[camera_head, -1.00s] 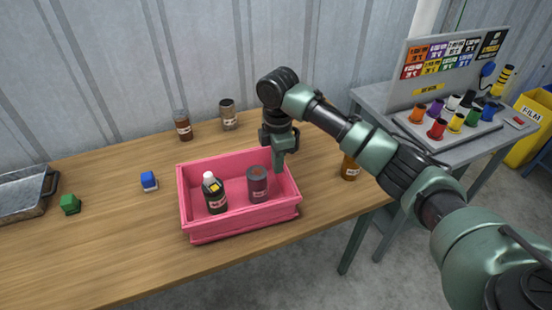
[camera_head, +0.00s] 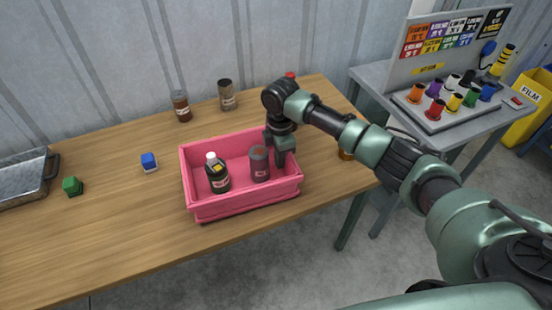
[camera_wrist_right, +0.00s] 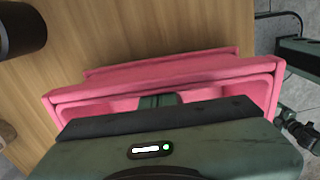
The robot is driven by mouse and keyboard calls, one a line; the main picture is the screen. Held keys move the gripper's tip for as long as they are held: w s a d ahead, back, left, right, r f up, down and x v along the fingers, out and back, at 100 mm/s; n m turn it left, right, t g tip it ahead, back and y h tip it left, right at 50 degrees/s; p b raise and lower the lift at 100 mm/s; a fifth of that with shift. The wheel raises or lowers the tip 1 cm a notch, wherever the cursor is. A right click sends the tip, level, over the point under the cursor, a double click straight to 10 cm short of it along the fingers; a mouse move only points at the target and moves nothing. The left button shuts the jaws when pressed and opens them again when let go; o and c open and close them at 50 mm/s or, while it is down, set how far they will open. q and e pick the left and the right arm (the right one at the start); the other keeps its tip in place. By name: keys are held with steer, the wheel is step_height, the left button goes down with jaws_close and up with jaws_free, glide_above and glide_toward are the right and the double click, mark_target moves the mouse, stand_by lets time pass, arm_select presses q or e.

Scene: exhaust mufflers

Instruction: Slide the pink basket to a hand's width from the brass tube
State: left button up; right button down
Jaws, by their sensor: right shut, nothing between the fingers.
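The pink basket (camera_head: 245,203) stands upright on the wooden table. It holds a dark bottle with a white cap (camera_head: 217,175) and a grey jar (camera_head: 259,165). My right gripper (camera_head: 284,158) is shut and empty, pointing down at the basket's right end, inside the rim. In the right wrist view the pink basket (camera_wrist_right: 170,68) spans the middle, and the fingertips (camera_wrist_right: 158,101) show just inside one of its walls; contact cannot be told. No brass tube is clearly recognisable. An amber item (camera_head: 346,153) right of the basket is partly hidden by my arm. My left gripper is out of view.
A brown jar (camera_head: 181,106) and a dark-lidded jar (camera_head: 227,95) stand behind the basket. The table front is clear. A side table (camera_head: 470,128) stands right.

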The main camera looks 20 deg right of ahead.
steer(key=d, duration=0.3)
steer(key=d+p, duration=0.1)
steer(key=d, duration=0.3)
steer(key=d+p, duration=0.1)
steer(key=d, duration=0.3)
steer(key=shift+s, duration=0.3)
steer(key=shift+d, duration=0.35)
steer(key=shift+r+p, duration=0.15)
steer(key=shift+p, duration=0.15)
